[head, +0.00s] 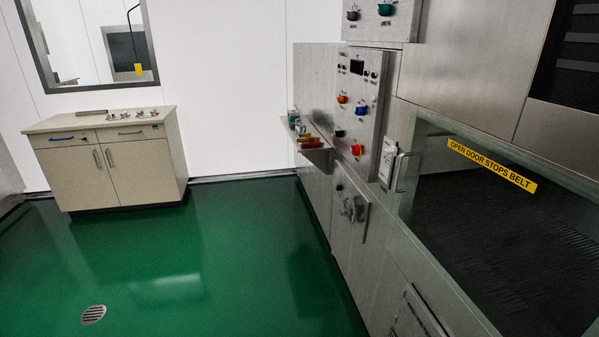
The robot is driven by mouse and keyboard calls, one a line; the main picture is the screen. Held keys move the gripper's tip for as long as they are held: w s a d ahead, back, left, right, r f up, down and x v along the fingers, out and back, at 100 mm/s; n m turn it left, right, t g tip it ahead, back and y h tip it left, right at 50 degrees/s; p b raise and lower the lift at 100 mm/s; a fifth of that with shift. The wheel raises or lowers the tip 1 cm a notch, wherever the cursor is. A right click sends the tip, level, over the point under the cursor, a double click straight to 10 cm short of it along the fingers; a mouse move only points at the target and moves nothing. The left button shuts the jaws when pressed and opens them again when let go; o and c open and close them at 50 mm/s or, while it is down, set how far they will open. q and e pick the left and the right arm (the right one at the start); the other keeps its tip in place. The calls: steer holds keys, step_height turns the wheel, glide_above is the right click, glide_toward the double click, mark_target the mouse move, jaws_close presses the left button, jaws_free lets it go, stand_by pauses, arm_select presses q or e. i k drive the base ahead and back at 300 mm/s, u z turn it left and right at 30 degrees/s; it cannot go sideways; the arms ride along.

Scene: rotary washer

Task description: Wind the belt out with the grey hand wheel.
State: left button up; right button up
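A small grey round part (349,210), which looks like the hand wheel, sits low on the steel front of the washer, below the control panel (356,110). I see it at a steep angle, so its rim and handle are hard to make out. The dark ribbed belt (490,235) lies behind the window at the right, under a yellow label (490,163) reading "OPEN DOOR STOPS BELT". The door with this window looks closed, with an upright bar handle (402,172) at its left edge. Neither of my grippers is in view.
A small shelf (318,146) with red and yellow items juts out left of the control panel. A beige cabinet (110,170) with metal parts on top stands at the back left. A drain (93,314) is set in the green floor (220,240), which is otherwise clear.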

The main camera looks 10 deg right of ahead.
mark_target(349, 210)
steer(key=i, duration=2.05)
steer(key=z, duration=2.35)
